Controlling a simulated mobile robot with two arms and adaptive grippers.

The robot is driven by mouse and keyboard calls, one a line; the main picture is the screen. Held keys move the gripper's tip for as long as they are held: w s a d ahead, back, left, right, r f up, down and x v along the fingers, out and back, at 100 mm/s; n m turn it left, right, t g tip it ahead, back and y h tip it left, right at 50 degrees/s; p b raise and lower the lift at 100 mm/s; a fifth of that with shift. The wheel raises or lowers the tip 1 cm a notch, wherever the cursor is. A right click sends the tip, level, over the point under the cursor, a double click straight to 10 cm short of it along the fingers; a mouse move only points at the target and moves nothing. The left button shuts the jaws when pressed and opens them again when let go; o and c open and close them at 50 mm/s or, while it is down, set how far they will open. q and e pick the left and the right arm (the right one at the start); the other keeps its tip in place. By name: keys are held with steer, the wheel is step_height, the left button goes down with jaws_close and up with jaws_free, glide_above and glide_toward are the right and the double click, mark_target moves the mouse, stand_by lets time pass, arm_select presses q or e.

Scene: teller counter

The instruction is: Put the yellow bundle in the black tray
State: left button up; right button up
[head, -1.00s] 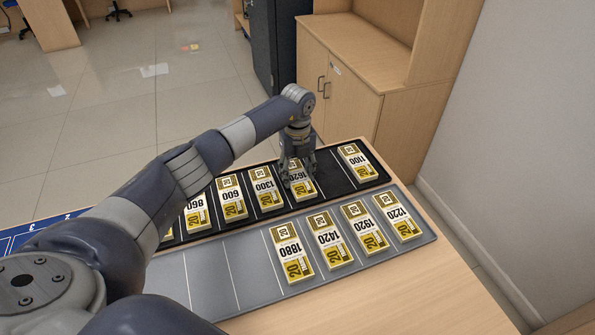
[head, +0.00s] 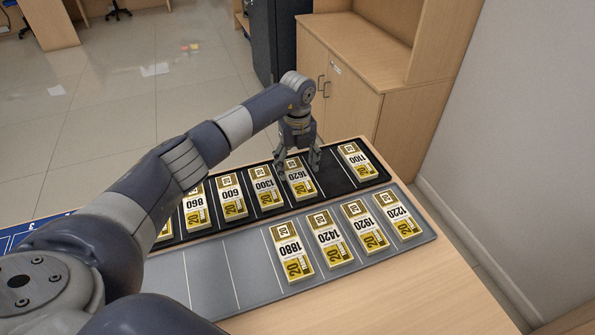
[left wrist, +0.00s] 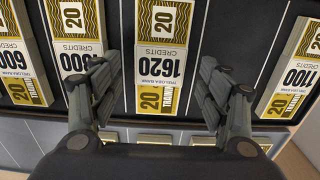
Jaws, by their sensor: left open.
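Several yellow-and-white bundles lie in the black tray (head: 329,179), each in a marked slot. The bundle marked 1620 (head: 301,183) lies flat in it, between the bundle marked 1300 (head: 265,187) and an empty slot. My left gripper (head: 299,163) is open just above the 1620 bundle, its fingers on either side. In the left wrist view, the 1620 bundle (left wrist: 161,55) lies between the spread fingers, with a visible gap to each. The 1100 bundle (head: 357,161) lies at the tray's right end. My right gripper is not in view.
A grey tray (head: 207,281) in front holds bundles marked 1880 (head: 291,252), 1420 (head: 331,238), 1920 (head: 364,227) and 1220 (head: 397,214); its left slots are empty. A wooden cabinet (head: 345,95) stands behind the counter, a wall at right.

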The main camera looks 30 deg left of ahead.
mark_target(297, 175)
arm_select(q)
step_height(297, 175, up, 9)
steer(key=shift+r+b, duration=0.2)
steer(key=shift+b, duration=0.25)
